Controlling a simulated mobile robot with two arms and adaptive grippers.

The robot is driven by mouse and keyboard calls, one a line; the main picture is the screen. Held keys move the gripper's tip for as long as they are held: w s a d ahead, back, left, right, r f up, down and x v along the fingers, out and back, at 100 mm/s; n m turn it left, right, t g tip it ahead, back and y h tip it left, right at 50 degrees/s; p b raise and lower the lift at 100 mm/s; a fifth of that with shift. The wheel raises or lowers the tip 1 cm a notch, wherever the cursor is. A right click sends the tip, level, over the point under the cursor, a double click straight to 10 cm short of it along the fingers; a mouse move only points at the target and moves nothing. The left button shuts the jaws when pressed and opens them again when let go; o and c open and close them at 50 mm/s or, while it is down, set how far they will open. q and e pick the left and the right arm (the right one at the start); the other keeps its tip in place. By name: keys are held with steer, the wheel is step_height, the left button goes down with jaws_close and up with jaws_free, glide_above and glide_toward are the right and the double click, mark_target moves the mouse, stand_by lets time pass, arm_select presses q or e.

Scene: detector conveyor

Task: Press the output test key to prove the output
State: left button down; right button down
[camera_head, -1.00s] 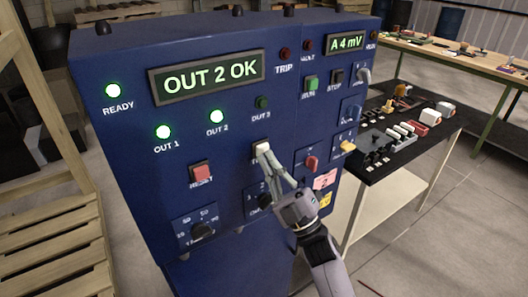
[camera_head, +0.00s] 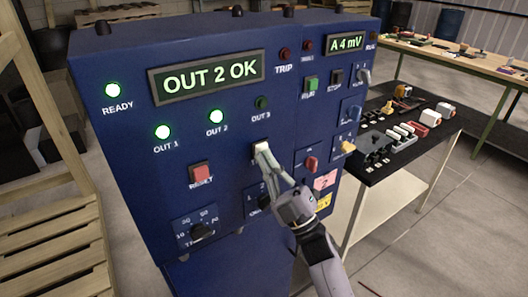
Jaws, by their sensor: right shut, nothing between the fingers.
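The blue control cabinet (camera_head: 130,150) fills the middle of the view. Its display (camera_head: 208,78) reads "OUT 2 OK". A dial (camera_head: 264,201) below is partly hidden by the gripper. My left gripper is not in view.
A red RESET button (camera_head: 201,174) and a dial (camera_head: 199,231) are left of the gripper. A red knob (camera_head: 311,163) and a yellow switch (camera_head: 347,147) are right. A second display (camera_head: 346,42) reads "A 4 mV". A black table (camera_head: 400,157) with parts stands right; wooden pallets (camera_head: 45,235) stand left.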

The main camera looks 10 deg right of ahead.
steer(key=shift+w, duration=0.1)
stand_by(0.5)
steer(key=shift+s+d, duration=0.3)
steer(key=shift+s, duration=0.55)
steer(key=s, duration=0.1)
steer(key=s+d+p, duration=0.1)
steer(key=s, duration=0.2)
steer(key=shift+s+d+p, duration=0.3)
steer(key=shift+s+d, duration=0.05)
